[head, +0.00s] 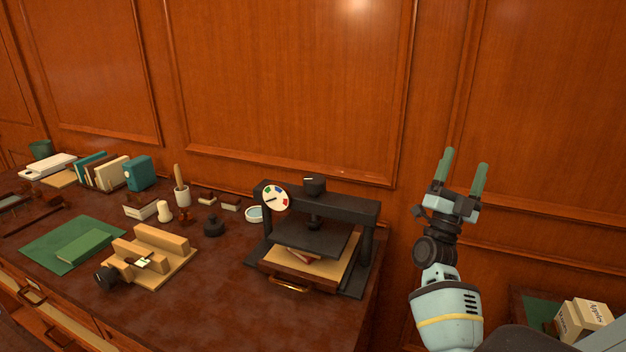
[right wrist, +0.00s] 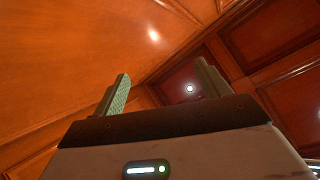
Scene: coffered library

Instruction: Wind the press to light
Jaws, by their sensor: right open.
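The black book press (head: 318,235) stands at the right end of the desk. Its knob (head: 314,184) sits on top of the crossbar, above the screw and the flat platen (head: 306,240). A round dial (head: 275,198) with coloured sectors is on the press's left front; its pointer is too small to read surely. A wooden board with a brass handle (head: 289,286) lies under the platen, with a reddish book (head: 303,255) on it. My right gripper (head: 463,172) is raised to the right of the press, fingers up, open and empty. The right wrist view shows its fingers (right wrist: 161,90) apart against the panelling. My left gripper is out of view.
Left of the press stand a black weight (head: 213,226), a brush pot (head: 182,195) and a wooden sewing or clamping jig (head: 150,256). A green mat (head: 50,257) lies further left. A box (head: 583,320) sits low at right. Wall panelling rises behind the desk.

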